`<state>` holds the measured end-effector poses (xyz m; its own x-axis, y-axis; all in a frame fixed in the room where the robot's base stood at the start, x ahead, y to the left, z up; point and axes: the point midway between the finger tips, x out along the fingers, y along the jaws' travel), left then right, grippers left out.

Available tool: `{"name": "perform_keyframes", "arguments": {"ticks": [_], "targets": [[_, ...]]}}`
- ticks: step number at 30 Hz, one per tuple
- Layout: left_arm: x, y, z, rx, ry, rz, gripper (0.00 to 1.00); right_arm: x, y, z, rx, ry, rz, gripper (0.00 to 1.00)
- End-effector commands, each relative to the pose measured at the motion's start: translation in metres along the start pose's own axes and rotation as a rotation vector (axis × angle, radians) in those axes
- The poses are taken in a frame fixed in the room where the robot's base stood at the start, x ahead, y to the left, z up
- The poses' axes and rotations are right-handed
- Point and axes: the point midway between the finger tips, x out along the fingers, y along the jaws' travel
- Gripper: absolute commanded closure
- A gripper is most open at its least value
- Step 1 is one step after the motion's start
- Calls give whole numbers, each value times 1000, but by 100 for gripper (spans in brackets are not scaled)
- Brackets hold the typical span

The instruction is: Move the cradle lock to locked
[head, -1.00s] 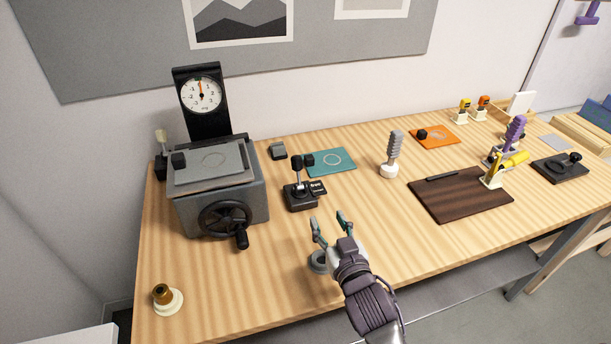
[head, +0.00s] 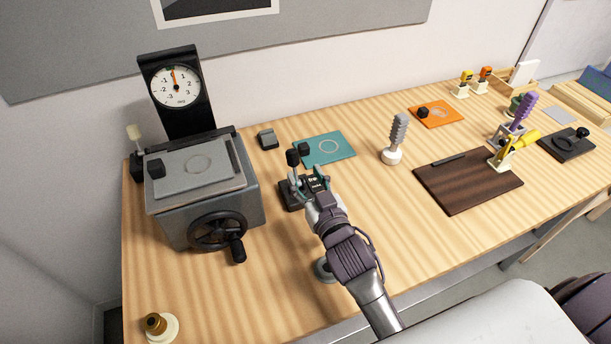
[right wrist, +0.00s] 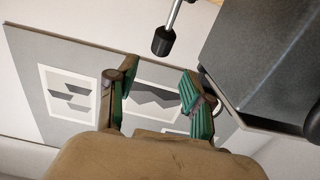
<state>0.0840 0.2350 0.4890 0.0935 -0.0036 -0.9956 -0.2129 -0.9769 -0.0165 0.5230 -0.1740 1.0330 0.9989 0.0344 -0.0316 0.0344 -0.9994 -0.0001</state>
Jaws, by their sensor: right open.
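A small black lever box stands on the table right of the grey machine. Its upright metal lever has a black knob (head: 292,157), and a dark label plate (head: 314,183) with white lettering too small to read sits beside it. I take this for the cradle lock, but cannot confirm it. My right gripper (head: 311,187) is open at the box, its fingers low near the lever and partly hiding the base. The right wrist view shows the knob (right wrist: 163,41) beyond the open, empty fingers (right wrist: 160,95), with no visible contact. My left gripper is out of view.
The grey machine (head: 205,205) with a handwheel (head: 218,231) and dial (head: 174,86) stands left of the lever box. A teal mat (head: 335,150) lies behind it. A grey ribbed handle (head: 397,135) stands farther right. The table's front middle is mostly clear.

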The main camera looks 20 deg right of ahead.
Motion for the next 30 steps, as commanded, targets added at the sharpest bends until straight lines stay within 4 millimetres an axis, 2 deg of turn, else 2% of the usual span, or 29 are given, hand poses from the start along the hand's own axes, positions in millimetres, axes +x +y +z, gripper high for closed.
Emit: {"name": "perform_keyframes", "arguments": {"ticks": [6, 18, 30], "targets": [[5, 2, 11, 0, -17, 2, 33, 14, 0, 0, -1, 2, 0, 49], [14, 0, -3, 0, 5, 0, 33, 46, 0, 0, 0, 3, 0, 49], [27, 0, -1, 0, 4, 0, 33, 78, 0, 1, -1, 1, -1, 49]]}}
